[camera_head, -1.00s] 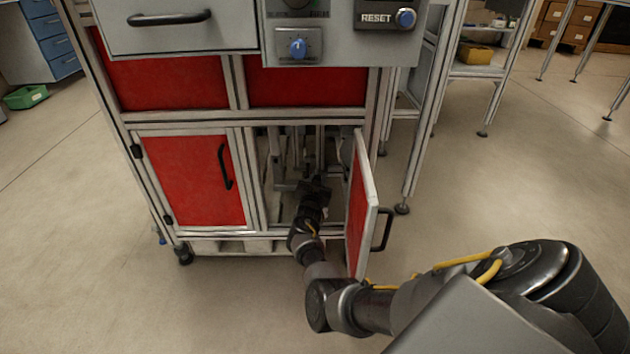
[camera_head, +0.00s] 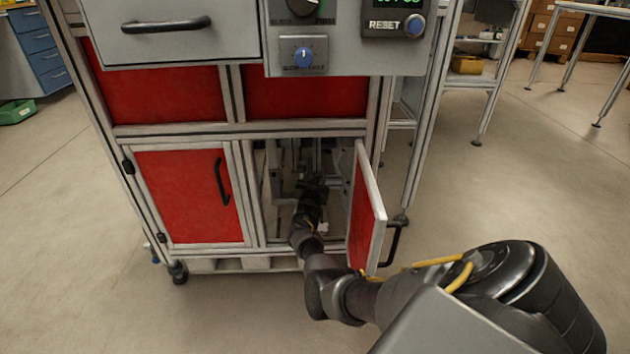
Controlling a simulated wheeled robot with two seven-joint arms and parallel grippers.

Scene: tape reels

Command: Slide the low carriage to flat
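My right gripper (camera_head: 312,184) is inside the open lower right compartment of the machine cabinet (camera_head: 240,128). Grey metal parts (camera_head: 288,160) stand in the compartment around and behind it. I cannot make out which of them is the low carriage. The fingers are dark and small here, so I cannot tell whether they are open, shut or touching anything. My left gripper is not in view.
The red compartment door (camera_head: 363,213) stands open just right of my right arm, its black handle (camera_head: 393,243) outward. The lower left door (camera_head: 190,196) is shut. A control panel with a RESET button (camera_head: 415,26) and a drawer (camera_head: 170,35) sit above.

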